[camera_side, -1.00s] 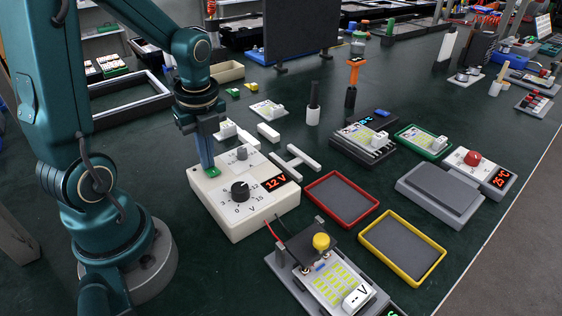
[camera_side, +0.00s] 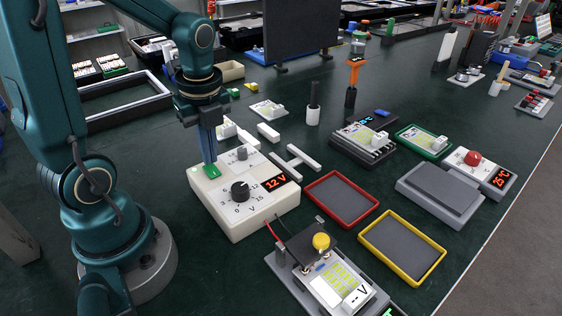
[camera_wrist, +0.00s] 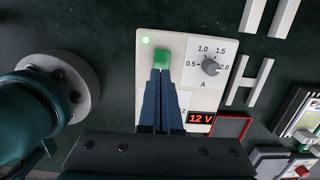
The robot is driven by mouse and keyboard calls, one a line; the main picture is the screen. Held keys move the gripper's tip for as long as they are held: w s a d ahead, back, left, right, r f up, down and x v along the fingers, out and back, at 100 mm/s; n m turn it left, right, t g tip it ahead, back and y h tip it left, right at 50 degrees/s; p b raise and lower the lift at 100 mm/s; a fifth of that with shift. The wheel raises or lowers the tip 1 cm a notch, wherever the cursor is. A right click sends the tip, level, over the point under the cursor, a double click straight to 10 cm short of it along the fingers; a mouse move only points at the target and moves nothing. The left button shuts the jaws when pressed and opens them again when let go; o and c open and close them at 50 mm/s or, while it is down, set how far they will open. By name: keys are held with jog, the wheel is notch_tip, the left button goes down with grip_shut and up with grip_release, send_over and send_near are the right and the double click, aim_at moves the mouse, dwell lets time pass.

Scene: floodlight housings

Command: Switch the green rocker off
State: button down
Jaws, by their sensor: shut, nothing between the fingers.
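The white power supply box (camera_side: 226,213) stands on the dark green bench, with a black knob and a red display reading 12 V. Its green rocker (camera_wrist: 161,58) shows in the wrist view near one corner of the top face, just beyond my fingertips. A small green lamp (camera_wrist: 146,40) beside the rocker is lit. My gripper (camera_wrist: 161,71) is shut and empty, with its tips at the rocker's near edge. In the side view my gripper (camera_side: 212,172) points down onto the box top and mostly hides the rocker. I cannot tell whether the tips press on it.
A small grey knob (camera_wrist: 210,66) on the box stands to the right of the rocker. A red-rimmed tray (camera_side: 341,200) and a yellow-rimmed tray (camera_side: 402,247) lie to the right. White bar pieces (camera_side: 296,160) lie behind the box. A board with a yellow button (camera_side: 321,242) is in front.

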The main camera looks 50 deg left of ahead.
aim_at(211, 167)
notch_tip(211, 167, up, 12)
jog(key=d, duration=0.1)
jog(key=shift+d+f, duration=0.15)
jog(key=shift+d, duration=0.05)
dwell(0.3)
jog(key=shift+w+a, duration=0.25)
jog(key=shift+a, duration=0.45)
jog(key=f, duration=0.4)
jog(key=a+f, duration=0.1)
jog(key=f, duration=0.9)
jog(key=shift+a, duration=0.35)
jog(key=shift+f, duration=0.15)
